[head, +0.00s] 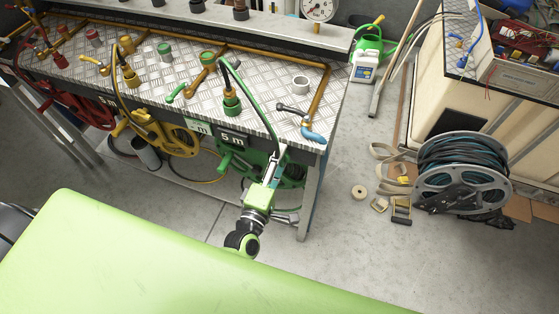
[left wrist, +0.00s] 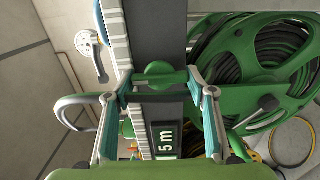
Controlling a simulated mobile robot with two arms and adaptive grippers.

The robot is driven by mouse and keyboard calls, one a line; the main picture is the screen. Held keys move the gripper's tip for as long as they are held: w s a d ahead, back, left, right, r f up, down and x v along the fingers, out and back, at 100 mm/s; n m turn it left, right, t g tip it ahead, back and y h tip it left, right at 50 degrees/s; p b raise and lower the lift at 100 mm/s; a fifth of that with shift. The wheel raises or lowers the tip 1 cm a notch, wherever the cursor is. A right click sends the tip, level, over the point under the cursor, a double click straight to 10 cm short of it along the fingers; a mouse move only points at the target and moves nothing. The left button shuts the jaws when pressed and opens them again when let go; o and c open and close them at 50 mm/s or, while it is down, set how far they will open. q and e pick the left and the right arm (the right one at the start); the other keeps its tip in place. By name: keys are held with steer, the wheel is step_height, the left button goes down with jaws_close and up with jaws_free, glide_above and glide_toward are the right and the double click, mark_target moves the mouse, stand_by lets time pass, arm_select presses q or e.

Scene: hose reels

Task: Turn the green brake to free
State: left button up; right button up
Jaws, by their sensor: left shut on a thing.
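The green hose reel (head: 292,168) hangs under the right end of the metal bench, below a "5 m" sign (head: 231,136). In the left wrist view, the reel (left wrist: 255,60) with its dark hose fills the upper right. A green brake handle (left wrist: 160,76) with a rounded middle lies across between my fingers. My left gripper (head: 274,160) reaches up to the bench's front edge by the reel. The left wrist view shows its fingertips (left wrist: 160,82) shut on the handle from both sides. The brake is hidden behind the gripper in the head view. My right gripper is not seen.
Yellow (head: 160,133) and red (head: 75,108) reels hang farther left under the bench. A grey drum of dark hose (head: 462,172) stands on the floor at right, near straps and a tape roll (head: 359,192). A green panel (head: 150,255) fills the front. Floor between is clear.

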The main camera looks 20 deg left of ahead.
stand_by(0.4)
arm_select(q)
steer(key=o, duration=1.1)
steer(key=shift+s, duration=0.1)
steer(key=s, duration=1.1)
steer(key=shift+s+a, duration=0.2)
steer(key=shift+s, duration=0.2)
